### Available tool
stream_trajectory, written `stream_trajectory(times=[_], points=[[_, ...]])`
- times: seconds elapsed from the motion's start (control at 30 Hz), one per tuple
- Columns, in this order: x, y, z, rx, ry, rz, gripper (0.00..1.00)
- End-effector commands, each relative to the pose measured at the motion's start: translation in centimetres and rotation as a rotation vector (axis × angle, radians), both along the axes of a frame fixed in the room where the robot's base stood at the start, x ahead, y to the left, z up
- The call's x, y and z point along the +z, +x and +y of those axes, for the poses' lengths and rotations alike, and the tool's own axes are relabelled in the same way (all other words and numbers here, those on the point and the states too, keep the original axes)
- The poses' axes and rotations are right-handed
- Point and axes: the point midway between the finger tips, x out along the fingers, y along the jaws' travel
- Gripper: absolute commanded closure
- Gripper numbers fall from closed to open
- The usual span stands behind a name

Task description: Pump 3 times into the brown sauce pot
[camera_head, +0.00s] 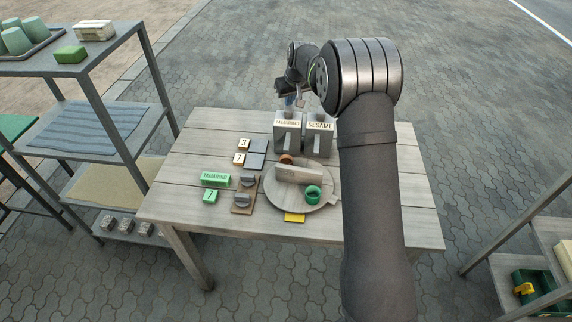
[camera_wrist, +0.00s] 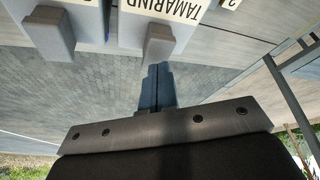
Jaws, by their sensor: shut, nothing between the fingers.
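The brown sauce pot (camera_head: 286,159) shows only as a small brown rim behind the upright grey divider on the round wooden turntable (camera_head: 305,203). A green pot (camera_head: 313,193) stands on the turntable's near side. The TAMARIND dispenser (camera_head: 287,135) and SESAME dispenser (camera_head: 319,139) stand side by side at the table's back. My gripper (camera_head: 289,101) is shut and empty, close above the TAMARIND dispenser's top. In the wrist view its fingertips (camera_wrist: 158,68) are near a grey block (camera_wrist: 158,44) on the TAMARIND dispenser; I cannot tell whether they touch.
Number tiles (camera_head: 244,144) and dark panels lie left of the dispensers. A green TAMARIND sign (camera_head: 215,179), a green number tile (camera_head: 210,196) and two knobs (camera_head: 247,181) sit left of the turntable. Shelves (camera_head: 86,130) stand left.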

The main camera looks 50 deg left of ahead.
Motion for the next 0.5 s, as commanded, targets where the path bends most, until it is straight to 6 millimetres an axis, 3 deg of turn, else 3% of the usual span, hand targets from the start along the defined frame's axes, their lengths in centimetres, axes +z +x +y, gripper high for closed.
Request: stream_trajectory(times=[0.5], points=[[-0.74, -0.02, -0.02, 0.000, -0.001, 0.000, 1.00]])
